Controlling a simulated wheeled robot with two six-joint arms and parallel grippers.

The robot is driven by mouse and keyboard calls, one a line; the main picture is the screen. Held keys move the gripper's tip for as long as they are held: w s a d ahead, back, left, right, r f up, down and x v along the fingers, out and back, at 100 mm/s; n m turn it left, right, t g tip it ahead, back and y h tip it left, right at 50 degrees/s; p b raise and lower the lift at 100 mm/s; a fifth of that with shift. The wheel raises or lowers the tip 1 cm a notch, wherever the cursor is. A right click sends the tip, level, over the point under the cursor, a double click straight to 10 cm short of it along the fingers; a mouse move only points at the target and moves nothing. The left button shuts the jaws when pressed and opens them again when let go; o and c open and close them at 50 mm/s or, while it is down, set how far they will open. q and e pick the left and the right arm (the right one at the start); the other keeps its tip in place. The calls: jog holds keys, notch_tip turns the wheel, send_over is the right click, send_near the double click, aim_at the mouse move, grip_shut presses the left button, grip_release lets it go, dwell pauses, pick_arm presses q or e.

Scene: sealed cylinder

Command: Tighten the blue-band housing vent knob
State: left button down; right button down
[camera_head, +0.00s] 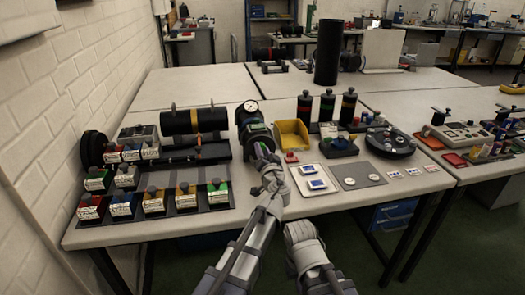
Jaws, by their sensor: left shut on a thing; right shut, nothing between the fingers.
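A dark cylindrical housing (244,118) with a round white gauge (250,106) on top stands near the middle of the front table. A greenish band shows on its near side; I cannot make out a blue band there. My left gripper (264,156) is at the near side of this housing, shut on a small part that its fingers mostly hide; I cannot tell whether this is the vent knob. My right gripper (298,231) is at the front edge of the table, lower and to the right, shut and empty, its fingers hardly visible. Three upright banded cylinders (327,106) stand behind to the right.
A yellow tray (291,136) is close on the right. A tall black cylinder (327,52) stands behind.

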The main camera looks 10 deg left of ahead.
pick_arm(q)
jog(key=m, duration=0.6)
jog(key=shift+m, duration=0.3)
jog(key=m, duration=1.2)
jog(key=shift+m, duration=0.4)
jog(key=m, duration=0.6)
jog(key=shift+m, duration=0.4)
jog(key=c, duration=0.6)
grip_release()
jog(key=shift+s, duration=0.1)
